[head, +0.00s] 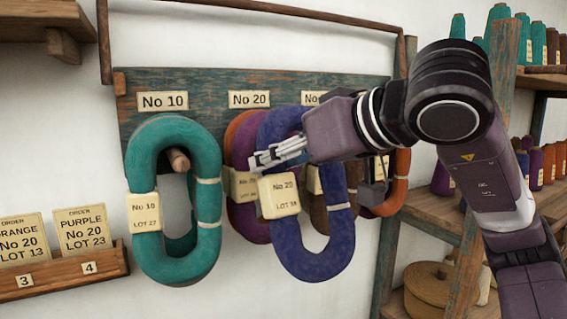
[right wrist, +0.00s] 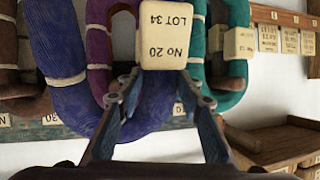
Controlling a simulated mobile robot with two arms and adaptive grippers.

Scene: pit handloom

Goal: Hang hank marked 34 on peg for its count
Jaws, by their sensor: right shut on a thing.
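The blue hank (head: 334,235) carries a tag (head: 279,196) reading No 20, Lot 34. My right gripper (head: 264,159) is shut on this hank by its left strand, just above the tag. In the right wrist view the tag (right wrist: 163,35) shows upside down beyond the fingers. The hank hangs upright in front of the pegboard (head: 225,82), a little right of the No 20 label (head: 248,99). The peg under that label is hidden by hanks and my gripper, so I cannot tell whether the loop is around it. My left gripper is out of view.
An orange hank (head: 243,128) and a purple hank (head: 245,222) hang behind the blue one. A teal hank (head: 148,258) hangs at the No 10 peg (head: 178,159). Brown and orange hanks hang to the right. Order cards stand in a wooden rack (head: 60,285) at lower left.

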